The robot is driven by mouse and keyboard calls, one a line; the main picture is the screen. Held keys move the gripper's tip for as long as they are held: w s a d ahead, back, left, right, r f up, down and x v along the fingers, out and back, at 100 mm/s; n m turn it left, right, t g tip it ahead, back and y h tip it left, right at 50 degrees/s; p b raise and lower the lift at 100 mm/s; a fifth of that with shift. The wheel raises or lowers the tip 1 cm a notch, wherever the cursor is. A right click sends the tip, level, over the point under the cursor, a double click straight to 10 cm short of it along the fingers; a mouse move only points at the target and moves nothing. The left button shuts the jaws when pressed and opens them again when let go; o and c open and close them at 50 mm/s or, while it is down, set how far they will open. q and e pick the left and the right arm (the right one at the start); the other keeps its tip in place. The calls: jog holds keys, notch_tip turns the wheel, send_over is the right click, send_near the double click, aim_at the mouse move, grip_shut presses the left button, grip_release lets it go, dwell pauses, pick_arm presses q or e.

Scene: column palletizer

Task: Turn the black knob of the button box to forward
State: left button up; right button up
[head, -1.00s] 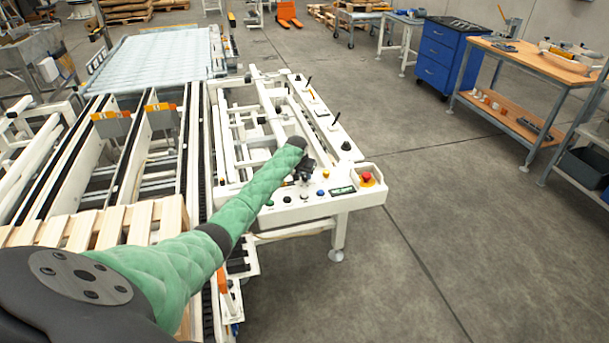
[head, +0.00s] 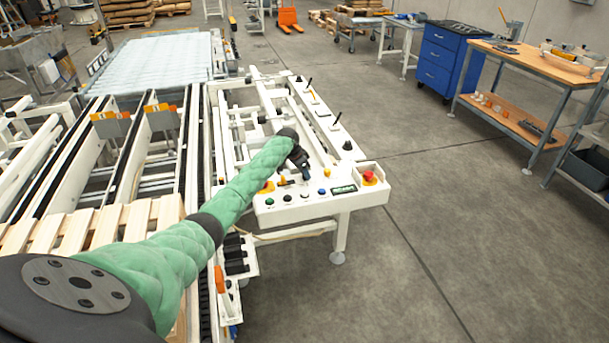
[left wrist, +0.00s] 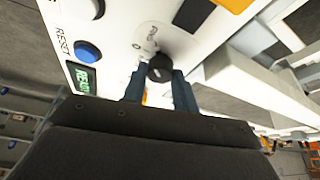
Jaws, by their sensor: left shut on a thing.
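The white button box (head: 312,208) stands at the near end of the conveyor frame. The black knob (left wrist: 160,68) shows in the left wrist view on a round pale dial plate (left wrist: 152,36) with small lettering, too blurred to read. My left gripper (left wrist: 160,82) is shut on the knob, with one dark finger on each side of it. In the head view my left gripper (head: 302,174) reaches down over the box behind the row of buttons, and the arm and gripper hide the knob there. My right gripper is not in view.
A red emergency stop (head: 369,178) sits at the box's right end. Green (head: 270,202), white (head: 305,196) and blue (head: 321,191) buttons line its front, with a green display (head: 343,189) beside them. A wooden pallet (head: 100,222) lies left.

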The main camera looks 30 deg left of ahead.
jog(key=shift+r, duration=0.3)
pick_arm(q)
jog(key=o, duration=1)
jog(key=shift+c, duration=0.2)
jog(key=shift+r, duration=0.2)
jog(key=shift+s+a+r+b, duration=0.15)
jog(key=shift+s+r+b, duration=0.05)
jog(key=shift+r+b, duration=0.15)
jog(key=b+v, duration=0.1)
jog(key=v, duration=0.5)
jog(key=shift+r+b, duration=0.3)
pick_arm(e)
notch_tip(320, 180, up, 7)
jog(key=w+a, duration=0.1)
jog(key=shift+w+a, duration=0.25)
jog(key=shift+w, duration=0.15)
pick_arm(q)
jog(key=shift+s, duration=0.1)
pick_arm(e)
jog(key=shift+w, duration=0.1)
